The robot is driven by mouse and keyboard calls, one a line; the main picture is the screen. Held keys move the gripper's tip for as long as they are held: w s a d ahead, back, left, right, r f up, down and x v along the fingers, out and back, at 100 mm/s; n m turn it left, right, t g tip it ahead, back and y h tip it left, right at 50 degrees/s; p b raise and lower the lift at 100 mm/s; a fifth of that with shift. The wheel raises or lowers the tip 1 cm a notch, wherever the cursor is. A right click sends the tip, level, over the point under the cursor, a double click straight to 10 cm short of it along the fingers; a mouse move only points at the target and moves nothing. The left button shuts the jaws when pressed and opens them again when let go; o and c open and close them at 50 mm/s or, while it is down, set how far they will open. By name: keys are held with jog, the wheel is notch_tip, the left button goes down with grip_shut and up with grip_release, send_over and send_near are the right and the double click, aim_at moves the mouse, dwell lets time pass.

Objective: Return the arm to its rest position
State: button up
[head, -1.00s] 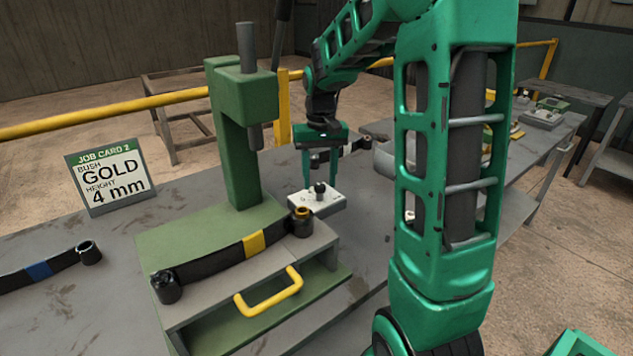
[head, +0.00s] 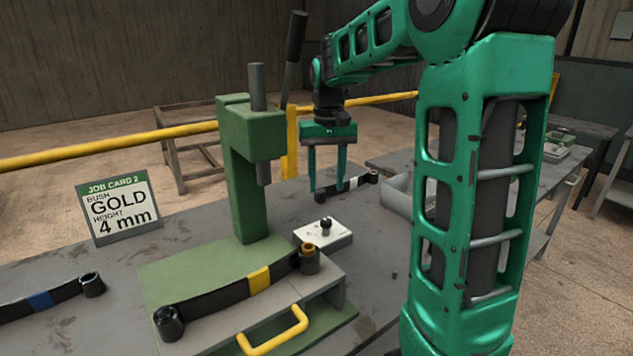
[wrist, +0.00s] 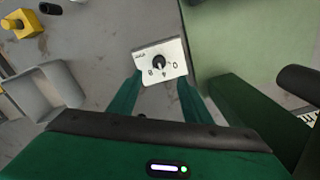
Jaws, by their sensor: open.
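My gripper (head: 328,190) is green, points down and is open and empty. It hangs above the bench, behind and higher than a white block with a black knob (head: 322,232). In the wrist view the block's dial face (wrist: 160,63), with a few printed numbers, lies below and between my spread fingers (wrist: 160,100). My arm rises from the right of the head view and bends over to the gripper.
A green press (head: 245,160) stands left of my gripper. A leaf spring with a yellow band (head: 258,280) lies on its base, a gold bush (head: 309,247) at one end. A job card (head: 118,207) reads GOLD, 4 mm. A grey tray (head: 398,190) stands to the right.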

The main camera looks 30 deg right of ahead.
jog(key=shift+s, duration=0.1)
jog(key=s+f, duration=0.2)
jog(key=s, duration=0.7)
jog(key=s+a+f+m, duration=0.1)
jog(key=s+f, duration=0.2)
jog(key=s, duration=0.7)
jog(key=s+a+f, duration=0.1)
jog(key=s+f, duration=0.2)
jog(key=s, duration=0.6)
jog(key=shift+s+a+f+m, duration=0.25)
jog(key=shift+m, duration=0.05)
jog(key=shift+w+f, duration=0.25)
jog(key=shift+w, duration=0.35)
